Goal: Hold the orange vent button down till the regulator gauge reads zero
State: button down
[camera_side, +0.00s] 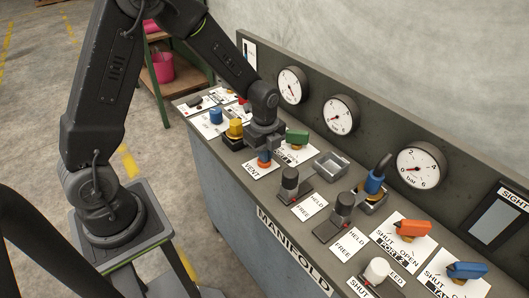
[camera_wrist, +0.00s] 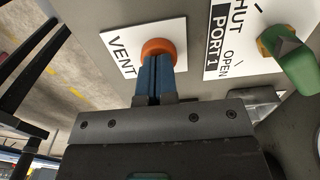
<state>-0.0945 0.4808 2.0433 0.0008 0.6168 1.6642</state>
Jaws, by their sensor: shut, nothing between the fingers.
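The orange vent button (camera_wrist: 158,46) is round and sits on a white plate marked VENT (camera_wrist: 122,50). In the side view the orange button (camera_side: 264,164) shows just below my fingertips. My gripper (camera_wrist: 154,58) is shut and empty, its two blue fingers side by side, tips at the button's face. They look in contact, but I cannot tell how far the button is pressed. Three round gauges stand on the back panel: left (camera_side: 291,85), middle (camera_side: 339,115) and a larger right one (camera_side: 418,166) marked bar. I cannot tell which is the regulator's; their needles are too small to read surely.
A green handle (camera_side: 297,137) by the PORT 1 plate is close right of my gripper. A yellow knob (camera_side: 235,128) and blue knob (camera_side: 216,116) stand left.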

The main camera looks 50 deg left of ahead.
jog(key=shift+s+f, duration=0.1)
jog(key=shift+f, duration=1.15)
dwell(1.5)
notch_tip(320, 180, up, 15)
jog(key=shift+w, duration=0.3)
dwell(0.5)
jog(key=s+d+r+n+t, duration=0.2)
jog(key=s+r+n, duration=0.2)
jog(key=s+n, duration=0.5)
jog(key=s+d+r+n+t, duration=0.1)
jog(key=s+r+n+t, duration=0.2)
jog(key=s+n, duration=0.6)
notch_tip(320, 180, up, 2)
jog(key=shift+s+d+r+t, duration=0.15)
jog(key=shift+s+d+t, duration=0.1)
jog(key=shift+d+t, duration=0.1)
